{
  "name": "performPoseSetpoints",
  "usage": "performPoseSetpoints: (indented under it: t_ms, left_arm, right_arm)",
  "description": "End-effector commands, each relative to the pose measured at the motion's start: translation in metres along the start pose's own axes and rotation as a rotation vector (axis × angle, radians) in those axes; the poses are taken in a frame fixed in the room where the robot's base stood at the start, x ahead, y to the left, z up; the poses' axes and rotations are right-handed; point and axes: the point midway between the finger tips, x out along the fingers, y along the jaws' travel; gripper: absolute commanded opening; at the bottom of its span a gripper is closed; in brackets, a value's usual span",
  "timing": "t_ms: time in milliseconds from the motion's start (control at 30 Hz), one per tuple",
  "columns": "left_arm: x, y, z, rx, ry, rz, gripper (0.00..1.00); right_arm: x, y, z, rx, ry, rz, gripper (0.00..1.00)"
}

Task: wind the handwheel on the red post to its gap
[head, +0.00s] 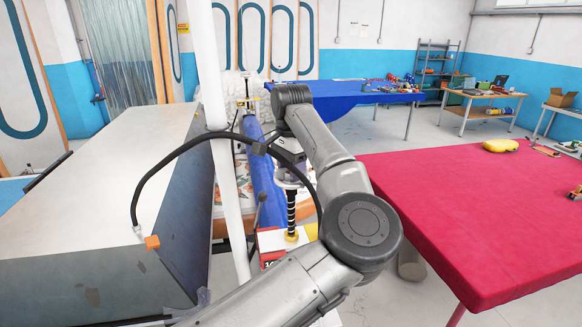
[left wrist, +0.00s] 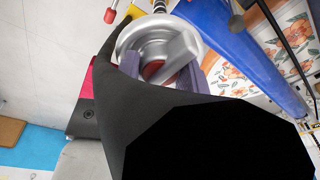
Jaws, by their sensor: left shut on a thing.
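The handwheel (left wrist: 190,32) is a silvery round wheel, seen close up in the left wrist view. The purple-grey fingers of my left gripper (left wrist: 160,72) are shut on it from either side. In the head view my left gripper (head: 289,174) is partly covered by my own arm, with the pale handwheel (head: 291,185) just under it. A dark threaded spindle (head: 291,212) runs down from the wheel to a yellow collar (head: 291,236). A red part with a white top (head: 269,241) stands beside the collar. My arm hides much of the post, and I cannot make out the gap.
A long blue roll (head: 263,187) lies behind the wheel, beside flower-patterned material (left wrist: 288,45). A large pale-topped table (head: 90,190) stands left, a red-topped table (head: 480,205) right, and a blue-covered table (head: 345,98) behind. A white upright pole (head: 212,80) and a black cable are close to my arm.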

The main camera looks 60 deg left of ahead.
Motion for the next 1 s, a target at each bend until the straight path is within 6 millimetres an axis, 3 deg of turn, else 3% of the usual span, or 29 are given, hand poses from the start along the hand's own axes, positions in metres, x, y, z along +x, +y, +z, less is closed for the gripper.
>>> performPoseSetpoints:
  t_ms: [33,633,667,900,1000]
  left_arm:
    - [0.0134,-0.0018,-0.0032,-0.005,-0.004,0.002,0.18]
    - [0.0138,-0.0022,-0.0031,-0.036,-0.003,0.002,0.18]
    - [0.0138,-0.0022,-0.0031,-0.036,-0.003,0.002,0.45]
    - [0.0136,-0.0011,-0.0036,-0.034,-0.003,0.002,0.68]
    - [0.0135,-0.0003,-0.0039,-0.033,-0.003,0.002,0.68]
  right_arm:
    - [0.0021,0.0006,0.0008,-0.002,0.0,0.002,0.43]
    - [0.0021,0.0009,0.0009,-0.003,-0.001,0.003,0.43]
    - [0.0021,0.0007,0.0009,-0.003,-0.001,0.002,0.43]
    - [0.002,-0.001,0.0005,0.003,0.0,-0.002,0.43]
    - [0.0019,-0.0015,0.0004,0.005,0.0,-0.004,0.43]
